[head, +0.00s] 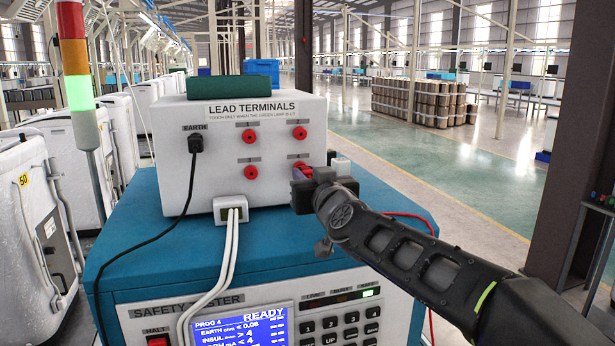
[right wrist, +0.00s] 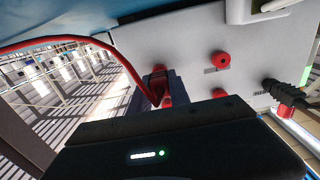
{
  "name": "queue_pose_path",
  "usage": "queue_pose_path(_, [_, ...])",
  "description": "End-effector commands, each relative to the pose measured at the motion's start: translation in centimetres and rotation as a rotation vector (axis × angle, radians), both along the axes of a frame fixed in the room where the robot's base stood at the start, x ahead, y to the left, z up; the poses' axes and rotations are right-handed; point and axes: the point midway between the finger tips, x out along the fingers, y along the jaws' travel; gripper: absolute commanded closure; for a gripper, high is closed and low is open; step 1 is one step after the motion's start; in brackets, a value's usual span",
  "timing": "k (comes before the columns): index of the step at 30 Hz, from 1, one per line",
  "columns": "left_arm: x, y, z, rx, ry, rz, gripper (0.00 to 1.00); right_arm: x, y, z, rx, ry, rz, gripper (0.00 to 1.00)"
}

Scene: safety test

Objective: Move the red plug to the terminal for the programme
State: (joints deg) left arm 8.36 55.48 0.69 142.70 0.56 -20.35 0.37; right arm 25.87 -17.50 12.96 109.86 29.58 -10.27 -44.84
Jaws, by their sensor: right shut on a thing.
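The white lead terminals box (head: 270,100) has red sockets in two rows: upper left (head: 249,136), upper right (head: 299,133), lower left (head: 251,172), and one at lower right, largely covered by the gripper. My right gripper (head: 305,180) is shut on the red plug (right wrist: 157,82) at the lower right socket. The plug's red lead (right wrist: 70,42) trails away left in the right wrist view. I cannot tell whether the plug is seated. The tester screen (head: 243,325) reads PROG 4 and READY. My left gripper is not in view.
The signal tower (head: 78,90) glows green, and a green lamp (head: 370,292) is lit on the tester (head: 130,230). A black earth plug (head: 195,143) sits in the box's left side. White leads (head: 230,250) run down the front from a clamp (head: 231,209).

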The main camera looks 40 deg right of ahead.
Motion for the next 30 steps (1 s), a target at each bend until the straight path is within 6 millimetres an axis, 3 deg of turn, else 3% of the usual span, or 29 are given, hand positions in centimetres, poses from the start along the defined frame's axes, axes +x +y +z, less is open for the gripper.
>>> queue_pose_path(19, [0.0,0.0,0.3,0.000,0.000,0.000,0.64,1.1,-0.4,0.1,-0.001,-0.001,0.000,1.00])
queue_pose_path(20, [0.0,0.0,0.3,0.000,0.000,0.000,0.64,1.1,-0.4,0.1,-0.001,-0.001,0.000,0.76])
queue_pose_path(30, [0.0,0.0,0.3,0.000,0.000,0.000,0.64,1.1,-0.4,0.0,-0.001,-0.001,0.000,0.52])
